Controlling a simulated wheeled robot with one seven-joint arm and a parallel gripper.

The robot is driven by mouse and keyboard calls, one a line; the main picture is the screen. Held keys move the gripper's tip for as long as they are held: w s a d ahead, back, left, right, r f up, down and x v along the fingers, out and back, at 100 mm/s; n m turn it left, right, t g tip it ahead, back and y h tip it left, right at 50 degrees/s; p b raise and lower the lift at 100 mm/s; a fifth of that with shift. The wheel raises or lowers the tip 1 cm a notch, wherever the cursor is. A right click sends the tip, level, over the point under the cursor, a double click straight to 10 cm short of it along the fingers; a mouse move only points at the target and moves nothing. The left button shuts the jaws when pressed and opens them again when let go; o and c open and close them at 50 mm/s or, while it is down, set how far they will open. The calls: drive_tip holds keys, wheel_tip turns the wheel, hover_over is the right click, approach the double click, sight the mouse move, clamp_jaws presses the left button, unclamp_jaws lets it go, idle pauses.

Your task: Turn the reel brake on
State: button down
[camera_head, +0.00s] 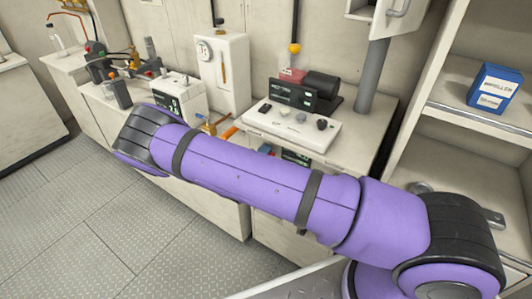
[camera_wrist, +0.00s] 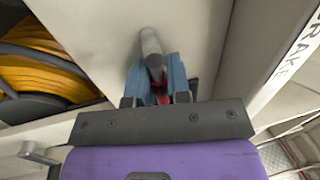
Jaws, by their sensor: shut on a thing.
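In the wrist view, my gripper (camera_wrist: 154,75) has its blue fingers closed around a grey lever (camera_wrist: 150,42) with a rounded end. A bit of red shows between the fingers below the lever's grey end. The lever stands out from a pale panel (camera_wrist: 95,35). A reel (camera_wrist: 45,108) wound with yellow hose or line (camera_wrist: 40,70) shows in an opening at the left. In the head view my purple arm reaches left, and the gripper and lever are hidden.
In the head view, a bench behind my arm carries a white control panel (camera_head: 285,128), a dark display (camera_head: 292,94) and a white box with a gauge (camera_head: 222,75). A blue box (camera_head: 495,88) sits on a shelf at right. The floor (camera_head: 75,215) at left is clear.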

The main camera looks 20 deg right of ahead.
drive_tip(key=shift+a, duration=0.1)
drive_tip(key=c, duration=1.1)
unclamp_jaws()
drive_tip(key=v, duration=1)
drive_tip(key=shift+s+a, duration=0.25)
drive_tip(key=s+d+r+m+g+y, duration=0.3)
drive_tip(key=d+r+m+g, duration=0.1)
drive_tip(key=r+m, duration=0.55)
drive_tip(key=s+d+r+m+g+y, duration=0.25)
drive_tip(key=r+m+g, duration=0.25)
drive_tip(key=r+m, duration=0.4)
drive_tip(key=s+d+r+m+g+y, duration=0.3)
drive_tip(key=d+r+m+g, duration=0.15)
drive_tip(key=r+m, duration=0.45)
drive_tip(key=s+d+r+m+t+y, duration=0.2)
drive_tip(key=s+r+m+t+y, duration=0.5)
drive_tip(key=s+r+m, duration=0.9)
drive_tip(key=s+r+y, duration=0.1)
drive_tip(key=s+r, duration=0.1)
drive_tip(key=s, duration=0.3)
drive_tip(key=shift+d+r, duration=0.2)
drive_tip(key=shift+r, duration=0.05)
